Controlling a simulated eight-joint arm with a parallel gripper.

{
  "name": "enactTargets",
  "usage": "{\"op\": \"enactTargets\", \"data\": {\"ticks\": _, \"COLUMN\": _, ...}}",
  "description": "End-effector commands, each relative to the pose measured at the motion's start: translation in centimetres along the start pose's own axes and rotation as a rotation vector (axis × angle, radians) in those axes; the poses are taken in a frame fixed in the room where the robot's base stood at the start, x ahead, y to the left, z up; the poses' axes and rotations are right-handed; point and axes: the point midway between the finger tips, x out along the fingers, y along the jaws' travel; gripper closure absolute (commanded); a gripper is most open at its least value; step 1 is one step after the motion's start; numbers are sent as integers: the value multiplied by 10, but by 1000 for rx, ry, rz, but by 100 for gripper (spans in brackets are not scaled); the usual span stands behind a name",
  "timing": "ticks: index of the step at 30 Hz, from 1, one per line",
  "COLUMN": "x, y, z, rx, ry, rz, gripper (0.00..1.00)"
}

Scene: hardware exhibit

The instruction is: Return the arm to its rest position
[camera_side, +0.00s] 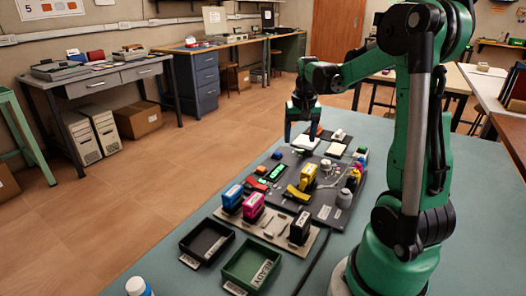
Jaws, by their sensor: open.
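My arm is green and black and stands at the right of the table. It reaches back and left, and my gripper (301,131) points down over the far part of the dark board. Its fingers are apart, with nothing seen between them. A white square piece (306,142) lies on the board just below the fingers. I cannot tell how high the fingertips are above it.
The dark board (325,213) holds many small coloured parts. Blue (232,196), magenta (253,207) and black (300,228) blocks stand on a pale strip. A black tray (207,241) and a green tray (252,264) lie in front. The blue-grey table (180,215) is bare at left.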

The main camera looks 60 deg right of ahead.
Motion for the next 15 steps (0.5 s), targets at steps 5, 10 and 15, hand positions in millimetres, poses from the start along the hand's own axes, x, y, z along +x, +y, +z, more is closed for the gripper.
{"op": "enactTargets", "data": {"ticks": 5, "x": -35, "y": -79, "z": 58, "rx": -323, "ry": 157, "rz": -90, "gripper": 32}}
{"op": "enactTargets", "data": {"ticks": 10, "x": -52, "y": -125, "z": 122, "rx": -598, "ry": 297, "rz": -199, "gripper": 32}}
{"op": "enactTargets", "data": {"ticks": 15, "x": -55, "y": -147, "z": 172, "rx": -793, "ry": 398, "rz": -298, "gripper": 32}}
